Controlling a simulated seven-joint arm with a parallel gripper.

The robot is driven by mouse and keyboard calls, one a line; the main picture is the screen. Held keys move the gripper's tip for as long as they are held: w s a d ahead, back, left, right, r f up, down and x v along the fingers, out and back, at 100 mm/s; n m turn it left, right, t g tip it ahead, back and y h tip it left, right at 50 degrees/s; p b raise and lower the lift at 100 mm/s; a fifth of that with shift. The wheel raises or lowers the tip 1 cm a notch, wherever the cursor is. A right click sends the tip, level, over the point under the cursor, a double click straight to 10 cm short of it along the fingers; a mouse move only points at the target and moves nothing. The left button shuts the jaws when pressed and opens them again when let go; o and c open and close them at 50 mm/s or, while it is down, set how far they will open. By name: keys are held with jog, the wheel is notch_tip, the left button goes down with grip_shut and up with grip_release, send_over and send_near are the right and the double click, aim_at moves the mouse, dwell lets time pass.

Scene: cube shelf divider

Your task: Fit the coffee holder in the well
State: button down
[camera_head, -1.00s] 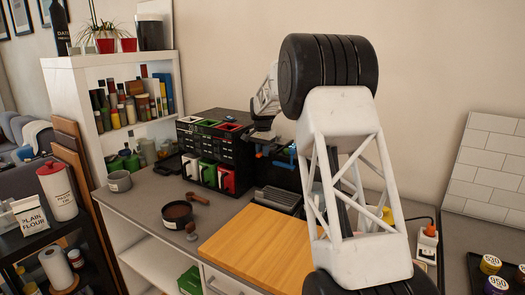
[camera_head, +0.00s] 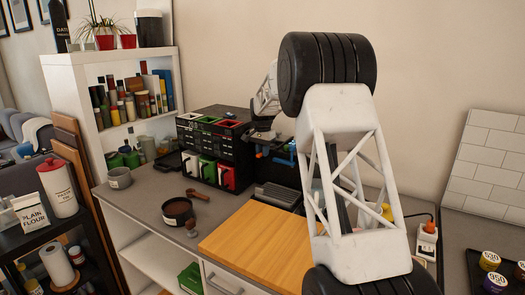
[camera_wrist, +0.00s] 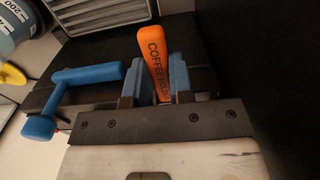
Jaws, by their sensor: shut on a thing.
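The coffee holder (camera_wrist: 157,65) shows as an orange handle with black lettering in the wrist view. My gripper (camera_wrist: 157,80) is shut on this handle, with a blue finger on each side. The handle leans slightly. In the head view my gripper (camera_head: 266,143) is small, at the right end of the black organizer (camera_head: 236,158), partly behind my arm. A small orange spot shows beside it there. The organizer has red, green and white framed openings on top. I cannot tell which opening is the well, or whether the holder's lower end touches anything.
A blue handle (camera_wrist: 85,76) lies left of my gripper in the wrist view. A ribbed grey piece (camera_wrist: 100,14) is behind it. On the counter are a round dark container (camera_head: 178,211), a wooden-handled tool (camera_head: 197,194) and a wooden board (camera_head: 250,245). A white shelf stands left.

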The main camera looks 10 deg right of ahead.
jog(key=shift+f, duration=0.1)
jog(key=c, duration=0.9)
grip_release()
jog(key=shift+c, duration=0.2)
jog(key=shift+r, duration=2.45)
